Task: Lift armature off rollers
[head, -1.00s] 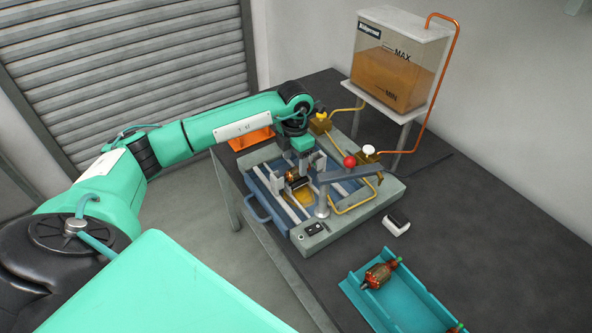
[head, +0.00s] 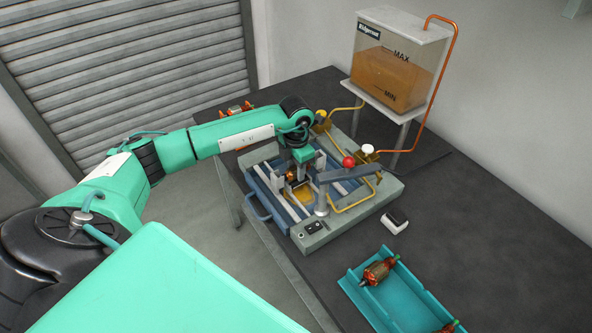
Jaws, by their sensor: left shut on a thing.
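The winding machine (head: 355,215) is a grey-green base with a blue frame and pale rails on the dark table. My left gripper (head: 297,174) reaches down over the rails from the left. It is shut on a small copper-coloured armature (head: 290,175), which is partly hidden by the fingers. I cannot tell whether the armature touches the rollers, as the gripper and the machine's parts hide them. My right gripper is out of view.
A red-knobbed lever (head: 349,161) and its grey arm stand close right of my left gripper. A teal tray (head: 408,300) with armatures lies at front right. An amber liquid tank (head: 398,70) stands at the back.

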